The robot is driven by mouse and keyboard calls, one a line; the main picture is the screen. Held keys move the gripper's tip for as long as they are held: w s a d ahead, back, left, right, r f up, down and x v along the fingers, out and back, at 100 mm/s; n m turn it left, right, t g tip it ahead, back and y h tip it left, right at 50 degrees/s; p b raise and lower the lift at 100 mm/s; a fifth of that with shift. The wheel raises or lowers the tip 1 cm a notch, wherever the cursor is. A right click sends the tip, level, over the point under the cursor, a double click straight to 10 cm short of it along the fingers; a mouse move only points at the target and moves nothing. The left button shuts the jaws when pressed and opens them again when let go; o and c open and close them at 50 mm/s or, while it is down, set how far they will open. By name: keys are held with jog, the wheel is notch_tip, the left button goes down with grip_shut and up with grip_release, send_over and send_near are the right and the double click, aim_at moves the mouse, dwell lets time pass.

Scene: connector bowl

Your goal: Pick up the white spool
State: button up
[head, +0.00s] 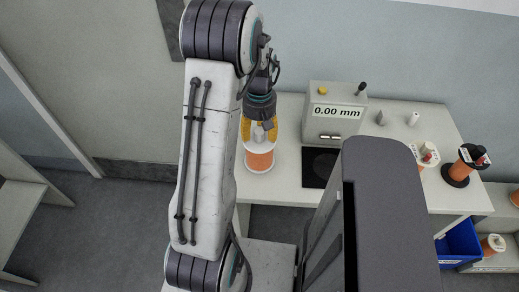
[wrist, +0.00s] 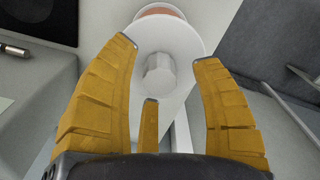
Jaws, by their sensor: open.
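The white spool (head: 259,161) stands on the left part of the white table, with white flanges and an orange winding. In the wrist view, the spool's white round flange (wrist: 188,42) and its pale grey centre hub face the camera, with a little orange at the top edge. My gripper (head: 262,128) is right over the spool, pointing down. In the wrist view its yellow fingers (wrist: 163,58) are open, spread to the left and right of the hub, with a third finger below it. Nothing is held. I cannot tell whether the fingers touch the flange.
A grey gauge box (head: 333,113) reading 0.00 mm stands right of the spool, with a black pad (head: 320,167) in front. A dark-flanged orange spool (head: 461,169) is farther right. A blue bin (head: 459,244) sits lower right. My arm hides part of the table's left side.

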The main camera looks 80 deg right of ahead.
jog(key=shift+c, duration=0.3)
grip_shut()
jog(key=shift+r, duration=0.1)
jog(key=shift+d+r, duration=0.1)
jog(key=shift+r, duration=0.05)
